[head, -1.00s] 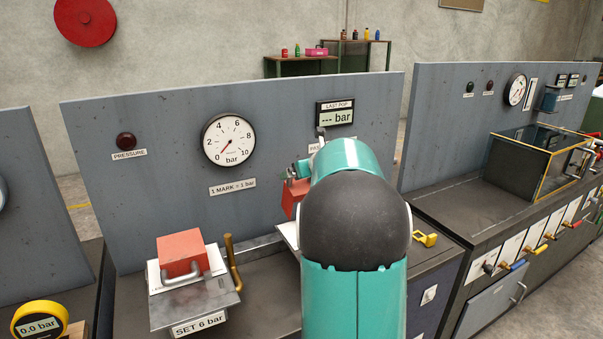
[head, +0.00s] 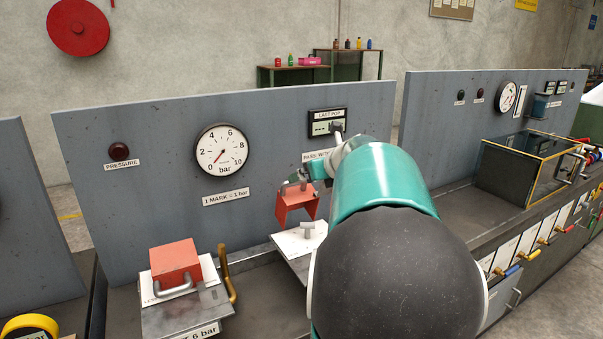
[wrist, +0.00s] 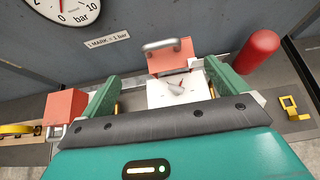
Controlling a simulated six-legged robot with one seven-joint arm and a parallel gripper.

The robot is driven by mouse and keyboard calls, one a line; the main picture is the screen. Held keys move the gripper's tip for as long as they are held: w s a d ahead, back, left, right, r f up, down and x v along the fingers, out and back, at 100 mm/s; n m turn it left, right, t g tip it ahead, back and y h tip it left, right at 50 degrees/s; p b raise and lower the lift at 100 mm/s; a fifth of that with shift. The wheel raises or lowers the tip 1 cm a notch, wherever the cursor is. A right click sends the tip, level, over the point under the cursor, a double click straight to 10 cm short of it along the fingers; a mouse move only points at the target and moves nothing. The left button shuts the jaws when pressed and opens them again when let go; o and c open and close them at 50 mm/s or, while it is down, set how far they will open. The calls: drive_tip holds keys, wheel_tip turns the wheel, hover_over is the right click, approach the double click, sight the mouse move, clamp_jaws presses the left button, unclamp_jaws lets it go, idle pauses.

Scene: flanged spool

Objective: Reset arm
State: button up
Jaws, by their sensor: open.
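In the wrist view my gripper (wrist: 160,75) is open, its two green fingers apart with nothing between them. Beyond them is a red cover (wrist: 168,60) with a grey handle, tilted up over a white plate (wrist: 155,95). A small grey knob (wrist: 175,88) stands on that plate. The head view shows the raised red cover (head: 295,203) and grey T-shaped knob (head: 306,230) left of my teal arm. Whether a finger touches the cover is unclear there. A second red cover (head: 176,262) with a grey handle lies down on the left stand; it also shows in the wrist view (wrist: 65,106).
A grey panel behind carries a pressure gauge (head: 222,149) reading near zero, a dark red lamp (head: 119,151) and a display (head: 327,122). A brass lever (head: 227,275) stands beside the left cover. A red cylinder (wrist: 258,50) and yellow bracket (wrist: 293,108) are on the right.

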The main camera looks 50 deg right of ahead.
drive_tip(key=s+a+f+n+g+y, duration=0.1)
drive_tip(key=s+a+f+n+y, duration=0.1)
drive_tip(key=a+n, duration=1.05)
drive_tip(key=s+a+f+n+g+y, duration=0.1)
drive_tip(key=a+f+n+y, duration=0.15)
drive_tip(key=a+n, duration=1)
drive_tip(key=s+a+f+n+g, duration=0.1)
drive_tip(key=s+a+f+n, duration=0.2)
drive_tip(key=s+a+n, duration=0.4)
drive_tip(key=s+a+f+n+g, duration=0.2)
drive_tip(key=s+a+f+n, duration=0.2)
drive_tip(key=s+a+n, duration=0.3)
drive_tip(key=a+h, duration=0.1)
drive_tip(key=a, duration=0.1)
drive_tip(key=shift+a+n, duration=0.3)
drive_tip(key=shift+a, duration=0.05)
